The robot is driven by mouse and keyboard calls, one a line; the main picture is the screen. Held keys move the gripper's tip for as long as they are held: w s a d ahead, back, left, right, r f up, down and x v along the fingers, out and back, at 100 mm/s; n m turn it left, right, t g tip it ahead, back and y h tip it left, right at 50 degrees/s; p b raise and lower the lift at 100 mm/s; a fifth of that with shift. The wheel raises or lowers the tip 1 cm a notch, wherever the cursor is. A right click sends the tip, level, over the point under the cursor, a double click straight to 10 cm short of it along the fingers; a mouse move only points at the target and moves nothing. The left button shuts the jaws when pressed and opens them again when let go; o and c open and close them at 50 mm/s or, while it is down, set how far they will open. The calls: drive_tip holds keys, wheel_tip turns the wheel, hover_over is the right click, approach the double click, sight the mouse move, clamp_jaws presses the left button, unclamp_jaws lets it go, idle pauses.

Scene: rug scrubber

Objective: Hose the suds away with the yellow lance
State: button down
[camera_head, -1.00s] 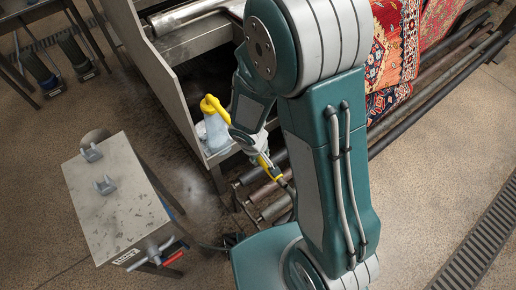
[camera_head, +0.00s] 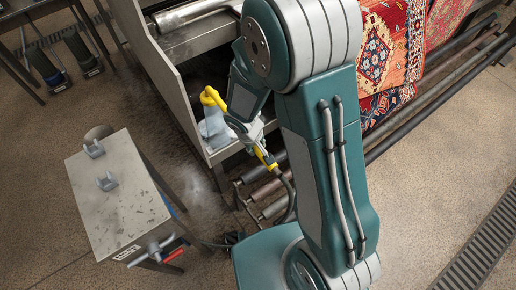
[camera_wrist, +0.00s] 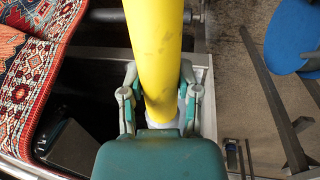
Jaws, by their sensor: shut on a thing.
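The yellow lance (camera_head: 265,158) is in my gripper (camera_head: 245,130), partly hidden by my arm in the head view. A hooked yellow piece (camera_head: 212,97) shows just beyond the gripper. In the wrist view the lance (camera_wrist: 155,50) runs up between the two fingers of my gripper (camera_wrist: 162,95), which are shut on it. A dark hose runs from the lance's lower end. The patterned red rug (camera_head: 385,45) hangs at the right over the rollers; it also shows at the left of the wrist view (camera_wrist: 30,60). I cannot make out suds on it.
A metal-framed machine (camera_head: 165,70) stands beside my arm, with a pale object (camera_head: 213,128) at its edge. A small metal table (camera_head: 115,200) stands at the left. Dark rollers (camera_head: 450,85) lie below the rug. A floor drain (camera_head: 485,245) and open floor are at the right.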

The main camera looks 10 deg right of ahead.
drive_tip(key=shift+w+a, duration=0.75)
drive_tip(key=shift+w, duration=1)
drive_tip(key=shift+w+a, duration=0.75)
drive_tip(key=shift+w, duration=1)
drive_tip(key=shift+w+a, duration=0.75)
drive_tip(key=shift+w, duration=1)
